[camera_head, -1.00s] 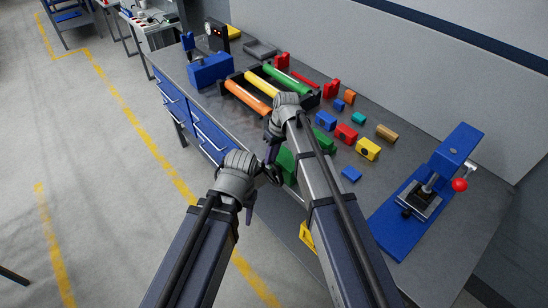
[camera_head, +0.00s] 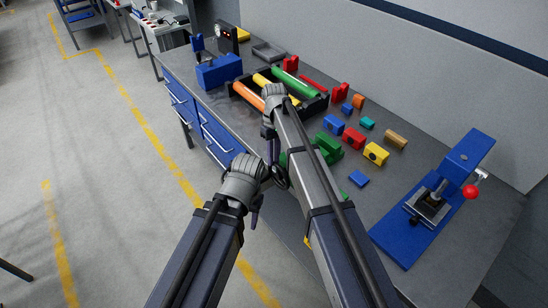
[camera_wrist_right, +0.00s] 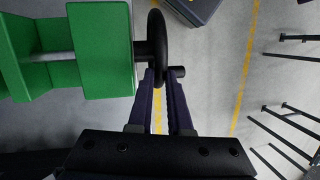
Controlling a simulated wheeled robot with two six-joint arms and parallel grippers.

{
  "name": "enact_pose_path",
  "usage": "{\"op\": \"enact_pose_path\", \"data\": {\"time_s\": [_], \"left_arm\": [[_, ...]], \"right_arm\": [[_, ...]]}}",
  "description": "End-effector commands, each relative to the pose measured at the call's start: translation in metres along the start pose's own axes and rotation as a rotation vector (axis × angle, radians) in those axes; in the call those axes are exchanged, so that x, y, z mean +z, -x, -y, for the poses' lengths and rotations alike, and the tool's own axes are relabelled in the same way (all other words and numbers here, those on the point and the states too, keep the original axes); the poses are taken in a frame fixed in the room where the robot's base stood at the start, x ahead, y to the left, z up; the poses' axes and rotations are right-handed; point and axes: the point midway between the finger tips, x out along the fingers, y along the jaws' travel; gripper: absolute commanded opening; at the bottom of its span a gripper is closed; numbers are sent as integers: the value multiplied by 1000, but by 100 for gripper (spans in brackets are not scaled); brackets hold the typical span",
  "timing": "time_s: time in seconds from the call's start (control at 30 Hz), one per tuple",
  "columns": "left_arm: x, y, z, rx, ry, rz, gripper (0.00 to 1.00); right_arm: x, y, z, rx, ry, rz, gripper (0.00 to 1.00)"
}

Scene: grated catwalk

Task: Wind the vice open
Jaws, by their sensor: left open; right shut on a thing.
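The green vice (camera_head: 328,150) sits near the front edge of the bench, partly hidden behind my right arm in the head view. In the right wrist view its green body (camera_wrist_right: 105,50) is at the left, with a bare rod (camera_wrist_right: 52,57) across a gap. A black handwheel (camera_wrist_right: 158,45) stands on its shaft, with a small peg (camera_wrist_right: 178,72) at the rim. My right gripper (camera_wrist_right: 162,78) is shut on the handwheel's handle at the rim's lower side. My left gripper (camera_head: 256,210) is open and empty, left of and below the wheel.
The grey bench (camera_head: 335,225) holds a blue press (camera_head: 405,240) with a red knob at right, several coloured blocks, and a rack of coloured cylinders (camera_head: 290,82) farther back. A blue box (camera_head: 218,72) stands at far left. Open floor lies left of the bench.

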Motion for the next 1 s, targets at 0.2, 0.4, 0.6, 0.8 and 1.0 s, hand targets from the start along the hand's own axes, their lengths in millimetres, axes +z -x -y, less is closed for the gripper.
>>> {"op": "enact_pose_path", "data": {"time_s": [0.2, 0.4, 0.6, 0.8, 1.0], "left_arm": [[0, 0, 0, 0, 0, 0, 50], [0, 0, 0, 0, 0, 0, 50], [0, 0, 0, 0, 0, 0, 50], [0, 7, 1, 0, 0, 0, 50], [2, 26, 2, 0, -1, 0, 50]], "right_arm": [[0, 0, 0, -1, 1, -1, 27], [0, 0, 0, -1, 0, -1, 47], [0, 1, 0, -1, 0, -1, 47], [0, 7, 0, -1, 0, -2, 47], [0, 27, 0, -1, 0, -1, 47]]}}
